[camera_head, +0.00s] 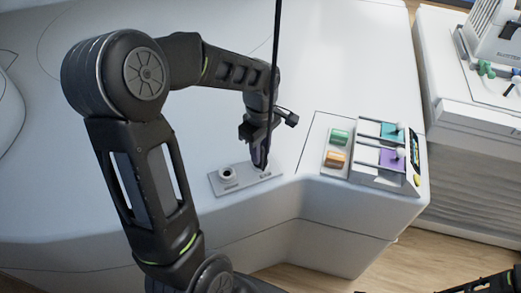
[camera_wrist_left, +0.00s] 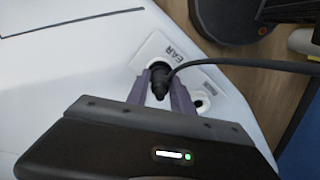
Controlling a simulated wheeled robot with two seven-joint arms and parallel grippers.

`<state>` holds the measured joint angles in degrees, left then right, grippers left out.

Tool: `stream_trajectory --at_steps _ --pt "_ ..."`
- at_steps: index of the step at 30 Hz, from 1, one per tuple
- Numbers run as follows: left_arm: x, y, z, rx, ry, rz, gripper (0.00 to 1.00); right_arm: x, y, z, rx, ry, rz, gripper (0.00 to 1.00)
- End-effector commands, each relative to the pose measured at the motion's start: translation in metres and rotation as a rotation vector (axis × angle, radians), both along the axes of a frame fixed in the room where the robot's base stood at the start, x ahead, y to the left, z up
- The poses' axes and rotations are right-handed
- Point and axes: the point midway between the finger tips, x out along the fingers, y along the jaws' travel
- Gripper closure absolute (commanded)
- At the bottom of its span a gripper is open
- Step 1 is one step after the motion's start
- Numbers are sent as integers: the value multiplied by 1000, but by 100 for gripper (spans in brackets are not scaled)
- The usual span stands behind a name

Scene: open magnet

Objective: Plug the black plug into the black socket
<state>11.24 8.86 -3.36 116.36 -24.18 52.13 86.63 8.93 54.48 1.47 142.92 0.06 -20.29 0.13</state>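My left gripper (camera_head: 261,160) is over the right end of a light grey socket plate (camera_head: 247,186) in the head view. In the wrist view its purple fingers (camera_wrist_left: 162,80) are closed around the black plug (camera_wrist_left: 158,85), whose black cable (camera_wrist_left: 245,63) runs off to the right. The plug is at the plate's end marked "EAR" (camera_wrist_left: 178,50). The black socket is hidden by the plug and fingers, so I cannot tell how far the plug is in. A dark part at the head view's bottom right corner may be my right gripper; its fingers cannot be made out.
To the right is a panel with a green block (camera_head: 339,137), an orange block (camera_head: 335,159) and sliders. A white cabinet (camera_head: 465,115) stands further right. The white surface left of the plate is clear.

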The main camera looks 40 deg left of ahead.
Motion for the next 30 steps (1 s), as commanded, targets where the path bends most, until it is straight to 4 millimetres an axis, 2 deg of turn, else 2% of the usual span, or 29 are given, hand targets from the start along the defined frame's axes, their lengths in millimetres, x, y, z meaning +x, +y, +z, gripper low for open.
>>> stream_trajectory --at_steps 1,6,16,20,30 --pt "0 0 0 0 0 0 67 0 0 0 0 0 0 64" --pt "0 0 0 0 0 0 55 0 0 0 0 0 0 64" --pt "0 0 1 0 -1 0 55 2 1 2 3 -6 1 64" --pt "1 0 15 2 -4 0 55 2 1 0 3 -5 1 64" --pt "1 0 69 1 -3 0 55 2 1 -3 3 -5 1 64"
